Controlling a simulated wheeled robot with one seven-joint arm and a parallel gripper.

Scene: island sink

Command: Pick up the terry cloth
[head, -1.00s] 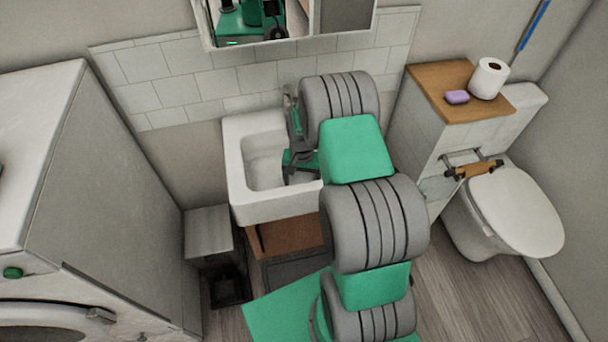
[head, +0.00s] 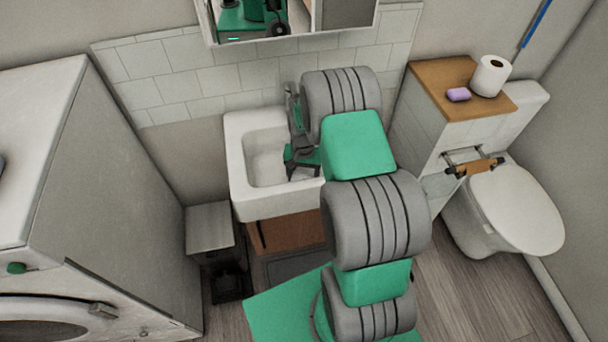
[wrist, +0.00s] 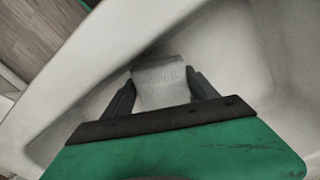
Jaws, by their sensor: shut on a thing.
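The terry cloth (wrist: 160,84) is a small whitish-grey piece between the two dark fingers of my gripper (wrist: 161,78) in the wrist view. My gripper is shut on it, inside the basin of the white sink (wrist: 225,45). In the head view my gripper (head: 296,168) is low in the sink (head: 240,178), and the cloth cannot be made out there. My arm hides the right part of the basin.
A tiled wall and a mirror cabinet (head: 345,22) stand behind the sink. A washing machine (head: 60,300) is at left, a toilet (head: 515,210) at right. A wooden shelf (head: 440,85) holds a paper roll (head: 491,76) and a purple soap (head: 458,95). A bin (head: 230,275) stands below left.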

